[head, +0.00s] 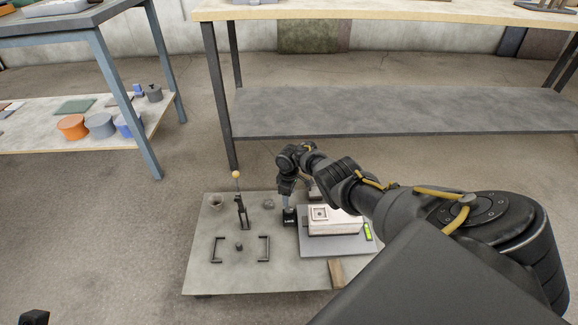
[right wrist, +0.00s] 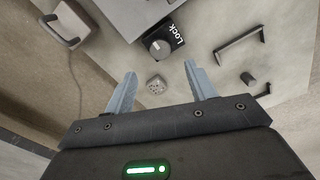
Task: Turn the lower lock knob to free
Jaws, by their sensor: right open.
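A black lock block with a white "Lock" label (right wrist: 177,36) shows in the right wrist view, and its round dark knob (right wrist: 156,47) has a pale mark on its face. In the head view the block (head: 289,220) stands on the low grey table (head: 215,275), left of a white block. My right gripper (head: 287,201) is above the lock block, pointing down. In the right wrist view its two grey fingers (right wrist: 161,75) are apart and empty, with the knob beyond the tips. I see no second lock knob. My left gripper is not clearly in view.
The white block (head: 335,219) sits on a grey plate with a green level (head: 368,232). A yellow-tipped stick (head: 237,176), a cup (head: 216,201), a small grey round piece (head: 268,203) and two dark handles (head: 217,250) (head: 265,249) stand left of the lock.

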